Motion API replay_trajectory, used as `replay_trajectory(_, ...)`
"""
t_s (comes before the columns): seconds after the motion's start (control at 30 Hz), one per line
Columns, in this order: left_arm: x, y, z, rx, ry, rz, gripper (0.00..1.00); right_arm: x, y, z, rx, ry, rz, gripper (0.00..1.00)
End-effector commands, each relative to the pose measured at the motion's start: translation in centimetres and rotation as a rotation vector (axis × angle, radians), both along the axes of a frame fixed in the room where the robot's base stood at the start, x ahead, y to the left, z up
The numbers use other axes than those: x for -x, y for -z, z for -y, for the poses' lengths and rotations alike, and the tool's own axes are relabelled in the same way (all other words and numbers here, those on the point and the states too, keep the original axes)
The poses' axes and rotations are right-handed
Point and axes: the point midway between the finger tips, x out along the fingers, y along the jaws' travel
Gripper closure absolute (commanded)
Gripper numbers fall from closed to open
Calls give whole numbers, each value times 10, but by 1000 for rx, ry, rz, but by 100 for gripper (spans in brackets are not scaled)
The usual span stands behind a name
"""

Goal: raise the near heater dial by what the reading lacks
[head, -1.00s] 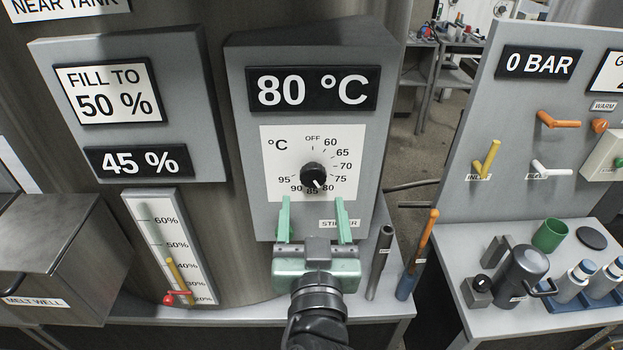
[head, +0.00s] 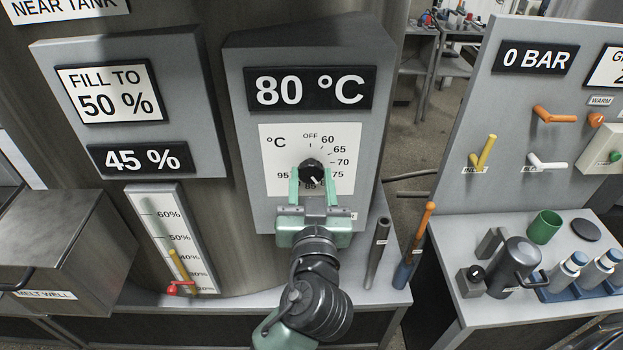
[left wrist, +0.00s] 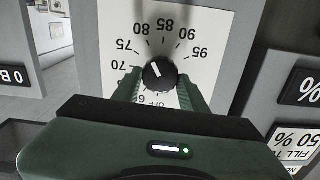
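The near heater dial (head: 312,170) is a round black knob on a white scale plate (head: 347,140). It also shows in the left wrist view (left wrist: 160,75), where its white mark points roughly toward 80. The display (head: 309,88) above it reads 80 °C. My left gripper (head: 313,175) is open, with its green fingers on either side of the dial. The left wrist view shows the fingertips (left wrist: 160,85) flanking the knob, not visibly closed on it. The fingers hide some lower scale numbers in the head view. My right gripper is not in view.
To the left are a FILL TO 50 % sign (head: 111,91), a 45 % display (head: 139,158) and a level gauge (head: 160,215). Two rods, one dark (head: 376,255) and one orange-handled (head: 414,250), stand right of my arm. A valve panel (head: 510,110) stands further right.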

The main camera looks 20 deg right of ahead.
Motion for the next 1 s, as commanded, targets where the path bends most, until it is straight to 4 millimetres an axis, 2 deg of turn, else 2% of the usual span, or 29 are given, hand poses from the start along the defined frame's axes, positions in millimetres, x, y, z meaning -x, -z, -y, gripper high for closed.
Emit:
replay_trajectory(0.37, 0, 0, 0, -77, 0, 21, 98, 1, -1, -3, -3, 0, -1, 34)
replay_trajectory(1.0, 0, -1, 1, -449, -1, 129, 98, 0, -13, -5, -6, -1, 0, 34)
